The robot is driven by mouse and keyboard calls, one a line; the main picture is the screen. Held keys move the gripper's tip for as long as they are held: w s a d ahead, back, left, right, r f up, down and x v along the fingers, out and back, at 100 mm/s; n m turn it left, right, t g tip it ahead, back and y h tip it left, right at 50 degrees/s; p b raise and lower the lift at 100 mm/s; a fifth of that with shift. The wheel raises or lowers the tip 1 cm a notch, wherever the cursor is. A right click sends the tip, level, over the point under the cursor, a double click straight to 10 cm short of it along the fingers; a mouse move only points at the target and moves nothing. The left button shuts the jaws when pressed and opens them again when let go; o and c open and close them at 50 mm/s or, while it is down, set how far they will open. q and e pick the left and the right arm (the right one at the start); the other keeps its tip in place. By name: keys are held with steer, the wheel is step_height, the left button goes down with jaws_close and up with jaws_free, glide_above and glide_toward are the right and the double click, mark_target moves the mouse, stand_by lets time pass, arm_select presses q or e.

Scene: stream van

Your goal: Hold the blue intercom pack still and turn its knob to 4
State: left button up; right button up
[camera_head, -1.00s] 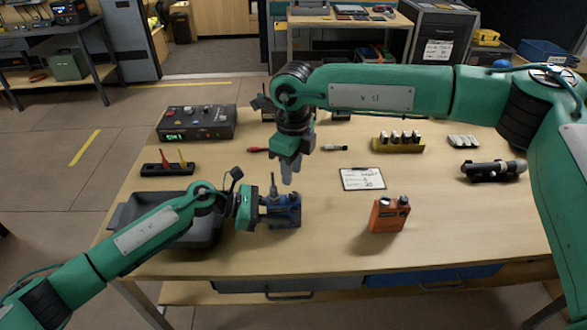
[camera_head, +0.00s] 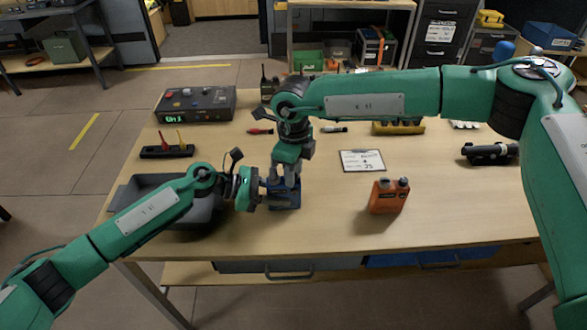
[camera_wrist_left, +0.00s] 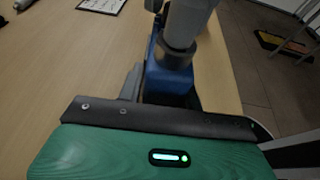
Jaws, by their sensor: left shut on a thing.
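An orange pack (camera_head: 388,196) stands to the right. A clipboard (camera_head: 362,160) lies behind it. A dark grey tray (camera_head: 130,200) sits left, partly under my left arm. A control box (camera_head: 195,104) and a black rack (camera_head: 167,151) stand at the back left. The front right of the table is clear.

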steer(key=n, duration=0.6)
steer(key=shift+n, duration=0.4)
steer(key=n, duration=0.5)
steer(key=shift+r, duration=0.1)
steer(key=c, duration=0.6)
